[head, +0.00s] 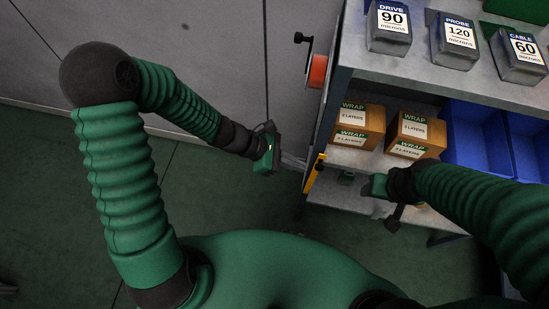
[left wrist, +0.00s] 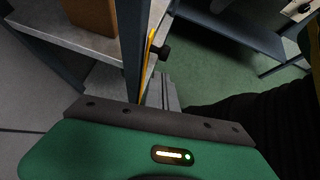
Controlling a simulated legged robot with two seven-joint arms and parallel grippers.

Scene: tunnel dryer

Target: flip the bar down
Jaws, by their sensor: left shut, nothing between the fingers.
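A narrow yellow bar (head: 314,173) stands steeply upright, slightly tilted, along the front left post of the shelf unit. It also shows as a thin yellow edge in the left wrist view (left wrist: 149,50), with a black knob (left wrist: 163,51) beside it. My left gripper (head: 296,162) is shut and empty, its grey fingers just left of the bar in the head view. In the left wrist view its fingertips (left wrist: 161,88) are close below the bar; I cannot tell whether they touch. My right gripper (head: 370,186) is before the lower shelf; its fingers are unclear.
The shelf unit (head: 345,75) holds several labelled wrap boxes (head: 415,133), blue bins (head: 474,130) and grey containers (head: 455,42) on top. An orange reel (head: 317,71) with a black crank sticks out on its left side. Green floor (head: 225,200) is clear at left.

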